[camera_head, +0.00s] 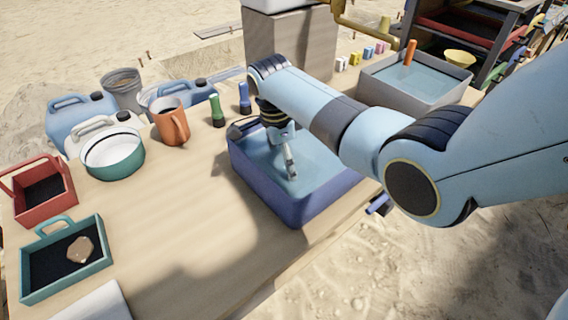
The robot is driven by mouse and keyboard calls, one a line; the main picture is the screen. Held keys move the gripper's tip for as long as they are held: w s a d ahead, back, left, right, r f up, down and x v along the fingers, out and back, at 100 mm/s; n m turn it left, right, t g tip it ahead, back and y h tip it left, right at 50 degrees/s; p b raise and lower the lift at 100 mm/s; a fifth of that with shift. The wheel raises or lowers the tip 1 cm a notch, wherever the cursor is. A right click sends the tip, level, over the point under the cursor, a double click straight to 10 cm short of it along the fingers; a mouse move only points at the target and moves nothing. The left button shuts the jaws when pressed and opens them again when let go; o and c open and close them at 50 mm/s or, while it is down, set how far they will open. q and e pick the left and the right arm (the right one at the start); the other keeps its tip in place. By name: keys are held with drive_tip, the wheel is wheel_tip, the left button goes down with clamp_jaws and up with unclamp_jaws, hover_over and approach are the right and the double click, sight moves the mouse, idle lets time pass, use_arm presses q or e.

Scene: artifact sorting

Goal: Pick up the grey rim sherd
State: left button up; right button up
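My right gripper (290,168) points down into the blue basin (300,206), which holds water. Its fingers are small in the picture and seen from the side, so I cannot tell whether they are open or shut. I cannot make out a grey rim sherd; the water and my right arm may hide it. A tan sherd (81,249) lies in the teal tray (66,283) at the lower left. My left gripper is not in view.
A red tray (42,202), a white-and-teal bowl (113,155), an orange mug (171,123) and green (217,112) and blue (244,100) brushes or bottles stand left of the basin. A grey water basin (414,96) stands behind my arm. The table's middle left is clear.

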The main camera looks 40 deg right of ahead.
drive_tip(key=c, duration=1.2)
drive_tip(key=shift+r, duration=0.6)
drive_tip(key=shift+c, duration=0.2)
wheel_tip(320, 180, up, 3)
drive_tip(key=shift+w+p, duration=0.1)
drive_tip(key=shift+p, duration=0.45)
drive_tip(key=s+d+r+p, duration=0.1)
drive_tip(key=s+d+r, duration=0.5)
drive_tip(key=d, duration=0.3)
drive_tip(key=shift+s+d+r+p, duration=0.25)
drive_tip(key=shift+s+r+p, duration=0.15)
drive_tip(key=shift+s, duration=0.05)
